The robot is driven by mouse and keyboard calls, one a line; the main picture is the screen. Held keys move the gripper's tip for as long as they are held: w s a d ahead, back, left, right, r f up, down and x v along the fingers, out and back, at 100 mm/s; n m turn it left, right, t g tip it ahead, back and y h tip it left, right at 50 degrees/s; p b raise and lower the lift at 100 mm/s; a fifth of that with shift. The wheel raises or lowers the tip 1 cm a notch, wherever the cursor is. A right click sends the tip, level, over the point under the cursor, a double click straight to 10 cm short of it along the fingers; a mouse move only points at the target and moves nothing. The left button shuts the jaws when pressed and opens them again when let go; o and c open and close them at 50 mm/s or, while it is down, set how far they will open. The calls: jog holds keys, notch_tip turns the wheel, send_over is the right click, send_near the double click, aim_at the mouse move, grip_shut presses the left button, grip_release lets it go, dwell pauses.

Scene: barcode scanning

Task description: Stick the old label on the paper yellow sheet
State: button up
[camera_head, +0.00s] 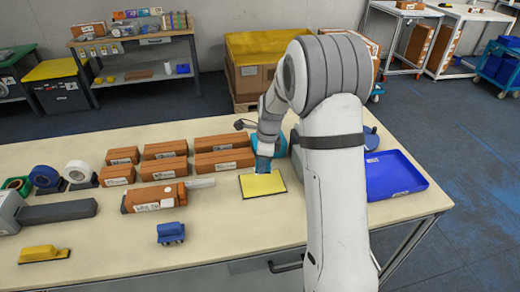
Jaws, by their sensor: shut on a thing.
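The yellow paper sheet (262,184) lies flat on the table, left of my arm and in front of my gripper. My gripper (263,166) points down at the sheet's far edge. Its blue lower part is in line with that edge, and I cannot tell whether it touches the sheet. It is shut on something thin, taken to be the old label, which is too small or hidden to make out. No label shows on the bare part of the sheet.
Several labelled brown boxes (165,169) stand left of the sheet. A blue tray (395,174) sits right of my arm. The table (225,230) is clear before the sheet.

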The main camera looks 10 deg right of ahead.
aim_at(261, 183)
jog(key=shift+w+f, duration=0.15)
jog(key=shift+w, duration=0.05)
jog(key=shift+f+b, duration=2.05)
jog(key=shift+f, duration=0.65)
jog(key=shift+s+f+b, duration=0.1)
jog(key=shift+f+b, duration=0.2)
jog(key=shift+f, duration=0.3)
jog(key=shift+r, duration=0.1)
jog(key=shift+r+p, duration=2.6)
jog(key=shift+r, duration=0.9)
jog(key=shift+f, duration=0.1)
